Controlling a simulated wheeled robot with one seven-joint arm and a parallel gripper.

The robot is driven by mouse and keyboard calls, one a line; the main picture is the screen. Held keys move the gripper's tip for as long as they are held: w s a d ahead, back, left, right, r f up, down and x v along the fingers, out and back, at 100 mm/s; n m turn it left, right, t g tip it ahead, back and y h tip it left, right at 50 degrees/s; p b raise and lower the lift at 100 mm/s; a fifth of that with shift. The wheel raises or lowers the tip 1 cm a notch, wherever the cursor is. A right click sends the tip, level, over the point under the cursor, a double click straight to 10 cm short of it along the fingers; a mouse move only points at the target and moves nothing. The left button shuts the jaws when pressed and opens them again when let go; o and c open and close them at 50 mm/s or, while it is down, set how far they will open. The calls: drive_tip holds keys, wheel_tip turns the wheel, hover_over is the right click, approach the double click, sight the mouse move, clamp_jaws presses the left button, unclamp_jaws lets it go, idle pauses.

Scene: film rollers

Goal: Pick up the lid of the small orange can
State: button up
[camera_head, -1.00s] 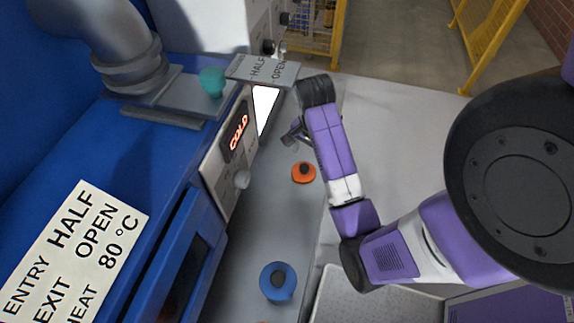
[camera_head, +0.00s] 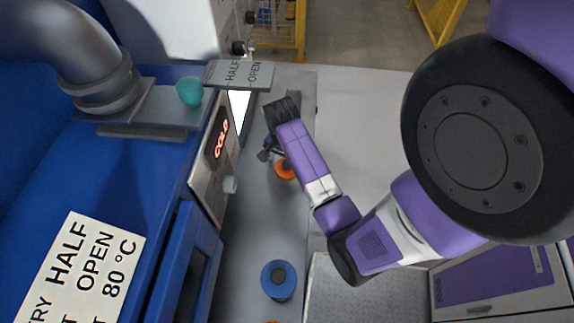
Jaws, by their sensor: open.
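A small orange can (camera_head: 284,172) with a dark middle on top stands on the grey ledge, right of the machine's front panel. My arm now covers part of it, and its lid cannot be told apart clearly. My gripper (camera_head: 265,154) hangs at the far end of the purple and white arm, just up and left of the orange can in the picture. It is open, small and partly hidden by the wrist. Whether it touches the can cannot be told.
A blue can (camera_head: 279,281) with a dark top stands nearer on the ledge (camera_head: 258,225). An orange edge shows at the bottom of the picture.

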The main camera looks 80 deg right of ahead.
drive_tip(key=shift+c, duration=0.3)
drive_tip(key=c, duration=1.4)
